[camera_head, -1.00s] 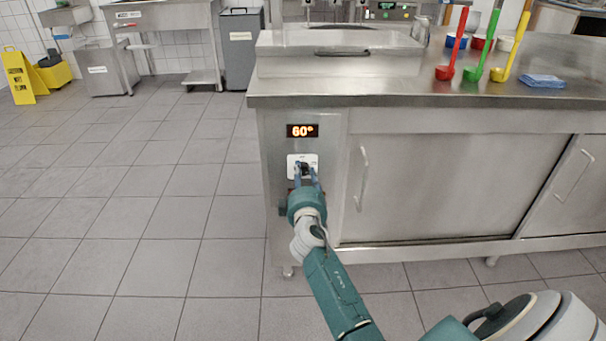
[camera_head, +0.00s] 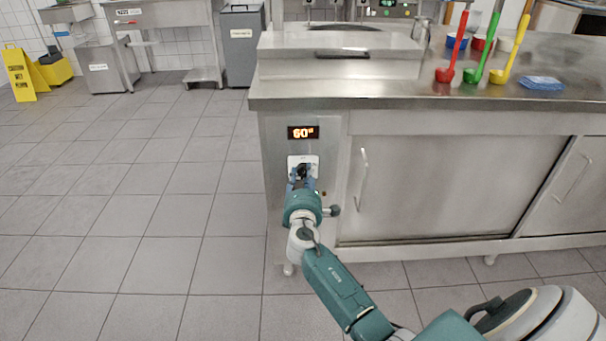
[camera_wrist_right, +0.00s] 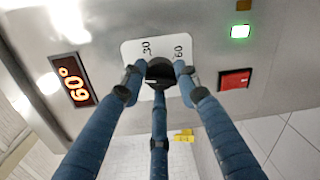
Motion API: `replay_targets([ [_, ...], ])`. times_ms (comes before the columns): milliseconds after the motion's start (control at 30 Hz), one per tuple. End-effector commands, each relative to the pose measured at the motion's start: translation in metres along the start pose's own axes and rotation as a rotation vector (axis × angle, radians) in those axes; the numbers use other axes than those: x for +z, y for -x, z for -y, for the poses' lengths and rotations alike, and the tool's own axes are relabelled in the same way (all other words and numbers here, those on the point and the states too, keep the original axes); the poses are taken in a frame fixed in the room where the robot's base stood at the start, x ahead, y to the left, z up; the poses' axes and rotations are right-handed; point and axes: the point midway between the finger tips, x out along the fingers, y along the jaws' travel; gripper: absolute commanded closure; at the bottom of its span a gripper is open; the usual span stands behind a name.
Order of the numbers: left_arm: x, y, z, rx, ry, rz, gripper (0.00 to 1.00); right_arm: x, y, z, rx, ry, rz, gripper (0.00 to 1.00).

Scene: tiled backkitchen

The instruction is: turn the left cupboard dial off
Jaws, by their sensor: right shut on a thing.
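The left cupboard dial (camera_wrist_right: 160,70) is a black knob on a white plate marked 30 and 60, on the steel cupboard's left end panel. In the head view the dial (camera_head: 303,168) is small and partly hidden by my fingers. My right gripper (camera_head: 302,177) is shut on the dial. In the right wrist view its blue fingers (camera_wrist_right: 157,76) close round the knob from the sides and below. The display (camera_head: 303,132) above the dial glows 60°; it also shows in the wrist view (camera_wrist_right: 74,80). My left gripper is not in view.
In the wrist view a lit green lamp (camera_wrist_right: 240,31) and a red switch (camera_wrist_right: 236,79) sit beside the dial plate. The cupboard's sliding door (camera_head: 440,190) is right of the panel. Ladles (camera_head: 452,60) stand on the worktop.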

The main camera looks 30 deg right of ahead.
Motion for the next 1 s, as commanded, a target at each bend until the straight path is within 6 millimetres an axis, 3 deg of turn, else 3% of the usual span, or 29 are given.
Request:
replay_targets([
  [400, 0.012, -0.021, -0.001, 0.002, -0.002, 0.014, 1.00, 0.003, 0.000, 0.005, -0.007, 0.203, 0.018, 0.95],
  [967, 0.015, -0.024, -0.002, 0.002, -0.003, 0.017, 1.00, 0.004, -0.001, 0.004, -0.005, 0.233, 0.024, 0.95],
  [1000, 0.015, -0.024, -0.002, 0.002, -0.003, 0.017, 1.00, 0.004, -0.001, 0.004, -0.005, 0.233, 0.024, 0.67],
])
